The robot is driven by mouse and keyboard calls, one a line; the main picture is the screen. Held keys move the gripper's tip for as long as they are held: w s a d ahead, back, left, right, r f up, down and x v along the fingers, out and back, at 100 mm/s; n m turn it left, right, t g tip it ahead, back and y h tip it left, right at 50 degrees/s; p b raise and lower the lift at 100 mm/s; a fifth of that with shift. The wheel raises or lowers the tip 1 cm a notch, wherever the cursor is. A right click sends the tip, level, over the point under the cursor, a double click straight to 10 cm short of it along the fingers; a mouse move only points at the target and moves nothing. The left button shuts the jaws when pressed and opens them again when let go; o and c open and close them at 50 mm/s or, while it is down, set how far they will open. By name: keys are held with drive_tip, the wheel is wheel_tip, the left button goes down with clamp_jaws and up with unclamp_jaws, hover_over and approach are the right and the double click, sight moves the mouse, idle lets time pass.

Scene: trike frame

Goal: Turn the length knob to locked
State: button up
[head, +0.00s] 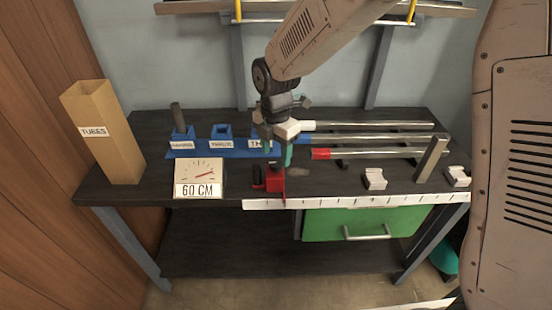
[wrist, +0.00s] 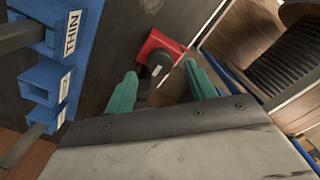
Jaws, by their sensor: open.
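A red block (head: 274,183) sits at the bench's front edge, at the left end of the white ruler strip. It also shows in the wrist view (wrist: 172,43). A dark round knob (wrist: 158,64) is on the red block; I take it for the length knob, and its setting cannot be read. My gripper (head: 278,158) has teal fingers and is above and just behind the red block. In the wrist view the gripper (wrist: 162,80) is open, with its fingers apart and the knob just beyond the gap between their tips. No contact is visible.
A "60 CM" dial box (head: 199,178) stands left of the red block. Behind it is a blue labelled rack (head: 220,144). Several metal tubes (head: 380,139) lie to the right, one with a red end. A "TUBES" carton (head: 107,135) stands far left. Pale blocks (head: 375,179) sit right.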

sight(276, 163)
drive_tip(key=shift+f, duration=1.5)
drive_tip(key=c, duration=1)
